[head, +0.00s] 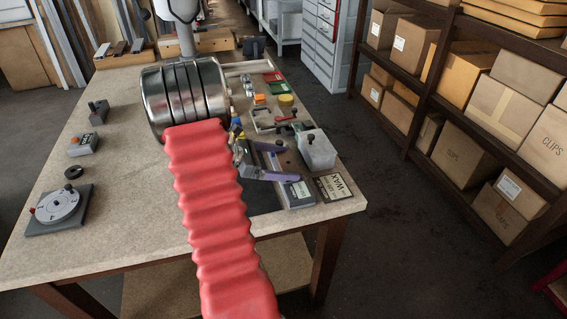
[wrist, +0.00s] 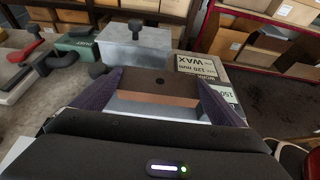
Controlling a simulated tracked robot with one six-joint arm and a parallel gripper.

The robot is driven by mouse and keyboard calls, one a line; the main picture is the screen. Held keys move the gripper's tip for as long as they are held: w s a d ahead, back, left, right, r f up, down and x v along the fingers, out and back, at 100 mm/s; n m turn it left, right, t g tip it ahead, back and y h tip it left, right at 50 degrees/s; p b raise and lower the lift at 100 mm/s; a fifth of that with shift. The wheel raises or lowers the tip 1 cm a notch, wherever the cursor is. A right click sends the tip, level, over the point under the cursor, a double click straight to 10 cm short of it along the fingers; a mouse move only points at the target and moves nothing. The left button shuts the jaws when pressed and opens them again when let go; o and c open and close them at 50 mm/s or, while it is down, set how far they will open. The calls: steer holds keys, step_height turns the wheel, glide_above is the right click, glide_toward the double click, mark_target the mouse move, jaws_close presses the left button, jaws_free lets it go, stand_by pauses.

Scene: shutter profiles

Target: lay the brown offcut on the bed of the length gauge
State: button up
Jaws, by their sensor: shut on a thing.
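In the head view my gripper (head: 281,162) is over the right part of the bench, and the offcut is hard to make out there. A pale grey surface (wrist: 150,109), which looks like part of the length gauge, shows just below the offcut. A label reading 120 mm (wrist: 205,85) is beside the right finger. I cannot tell whether the offcut touches the bed.
A grey block with a dark knob (wrist: 135,46) stands just beyond the offcut; it also shows in the head view (head: 317,152). A WAX card (head: 332,187) lies by the bench's right edge. A round dial (head: 58,206) is at the left. The bench's left half is mostly clear.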

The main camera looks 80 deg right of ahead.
steer(key=o, duration=0.6)
steer(key=shift+f, duration=0.3)
steer(key=shift+o, duration=0.7)
steer(key=shift+a, duration=0.1)
steer(key=shift+f, duration=0.1)
steer(key=shift+r, duration=0.5)
steer(key=v, duration=1.2)
steer(key=shift+r, duration=0.35)
steer(key=shift+w, duration=0.15)
